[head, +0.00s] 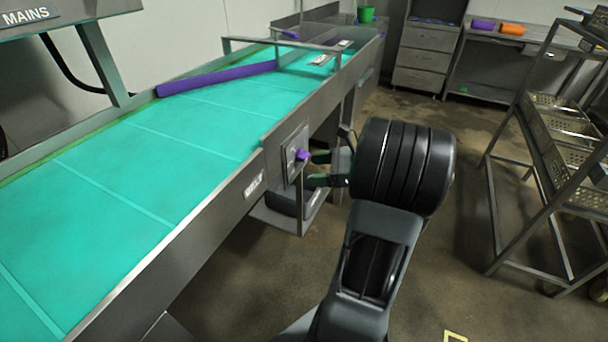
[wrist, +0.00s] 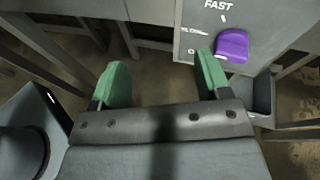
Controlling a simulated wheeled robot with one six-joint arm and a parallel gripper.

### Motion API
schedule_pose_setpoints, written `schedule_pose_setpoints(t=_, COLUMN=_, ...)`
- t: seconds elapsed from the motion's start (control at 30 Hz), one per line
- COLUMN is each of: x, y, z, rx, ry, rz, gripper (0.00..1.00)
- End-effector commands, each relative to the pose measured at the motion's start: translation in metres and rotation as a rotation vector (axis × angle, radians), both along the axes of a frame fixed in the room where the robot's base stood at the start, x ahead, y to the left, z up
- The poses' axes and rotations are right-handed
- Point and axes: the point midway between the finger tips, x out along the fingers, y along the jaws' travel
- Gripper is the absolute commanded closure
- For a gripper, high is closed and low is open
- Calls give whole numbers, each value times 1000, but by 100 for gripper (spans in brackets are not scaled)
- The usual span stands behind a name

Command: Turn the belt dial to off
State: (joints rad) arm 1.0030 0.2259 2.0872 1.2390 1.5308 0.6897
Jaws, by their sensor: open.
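The belt dial is a purple knob (head: 302,155) on a grey plate (head: 290,156) on the side of the conveyor. In the wrist view the purple dial (wrist: 232,46) is at the upper right, under the word FAST. Other marks on the plate are too small to read. My gripper (head: 316,168) is open, with green fingertips in front of the plate. In the wrist view my gripper (wrist: 160,80) has its fingers well apart, and the dial lies outside them, just right of the right finger. I cannot tell whether that finger touches it.
The turquoise conveyor belt (head: 150,160) runs along the left, with a purple bar (head: 215,78) across it. A metal rack with trays (head: 560,150) stands at the right. A bench (head: 515,45) and drawers (head: 425,60) are at the back. The floor between is clear.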

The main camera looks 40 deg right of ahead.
Motion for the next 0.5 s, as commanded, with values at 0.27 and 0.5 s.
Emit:
schedule_pose_setpoints(t=0.27, x=-16, y=-86, z=-32, rx=300, ry=-87, rz=-277, gripper=30)
schedule_pose_setpoints(t=0.5, x=10, y=-77, z=-31, rx=328, ry=-98, rz=-296, gripper=30)
